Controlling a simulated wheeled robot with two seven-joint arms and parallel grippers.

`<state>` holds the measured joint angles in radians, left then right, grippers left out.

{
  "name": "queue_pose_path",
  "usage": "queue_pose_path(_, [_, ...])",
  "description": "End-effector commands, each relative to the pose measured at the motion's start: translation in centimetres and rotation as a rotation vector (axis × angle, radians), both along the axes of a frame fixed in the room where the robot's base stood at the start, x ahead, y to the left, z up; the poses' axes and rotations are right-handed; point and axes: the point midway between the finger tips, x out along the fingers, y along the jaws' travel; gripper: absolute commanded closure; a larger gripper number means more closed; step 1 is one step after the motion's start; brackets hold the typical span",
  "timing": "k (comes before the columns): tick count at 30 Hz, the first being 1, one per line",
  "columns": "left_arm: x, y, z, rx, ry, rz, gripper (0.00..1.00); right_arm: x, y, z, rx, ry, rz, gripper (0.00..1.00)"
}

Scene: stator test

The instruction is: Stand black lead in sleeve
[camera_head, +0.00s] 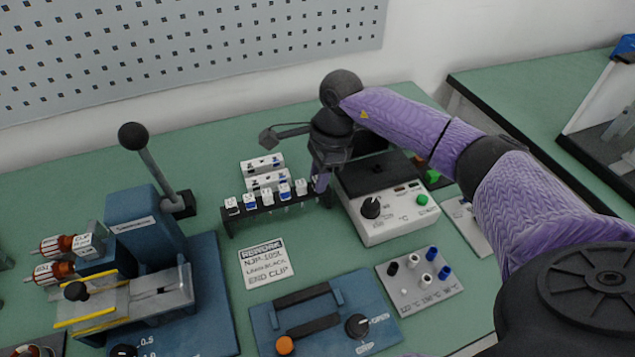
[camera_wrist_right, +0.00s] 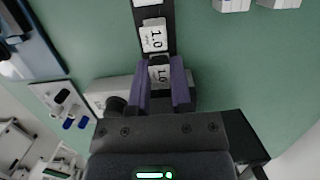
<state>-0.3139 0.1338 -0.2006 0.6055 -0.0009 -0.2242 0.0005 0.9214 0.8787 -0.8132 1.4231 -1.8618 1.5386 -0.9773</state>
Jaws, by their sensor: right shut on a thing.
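My right gripper (camera_head: 320,182) comes down at the right end of a black rack (camera_head: 262,212). I cannot tell whether this piece is still seated in the rack. A black peg (camera_head: 392,268) stands on a grey plate with white and blue pegs. I cannot tell for sure which thing is the black lead or the sleeve. My left gripper is not in view.
A grey meter box (camera_head: 385,222) stands close right of the gripper. White blocks (camera_head: 262,165) lie behind the rack. A blue lever press (camera_head: 145,240) stands at left. A rework card (camera_head: 265,262) and a blue panel (camera_head: 375,305) lie in front.

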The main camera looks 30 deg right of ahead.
Motion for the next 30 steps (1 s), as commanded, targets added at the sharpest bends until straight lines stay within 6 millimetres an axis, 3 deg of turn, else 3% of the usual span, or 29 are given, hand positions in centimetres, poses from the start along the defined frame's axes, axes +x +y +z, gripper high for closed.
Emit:
queue_pose_path(8, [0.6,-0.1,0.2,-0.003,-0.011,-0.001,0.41,0.0,0.0,0.3,0.0,-0.001,0.0,1.0])
queue_pose_path(30, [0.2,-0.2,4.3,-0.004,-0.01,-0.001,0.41,0.0,0.0,6.0,0.0,0.0,0.0,1.0])
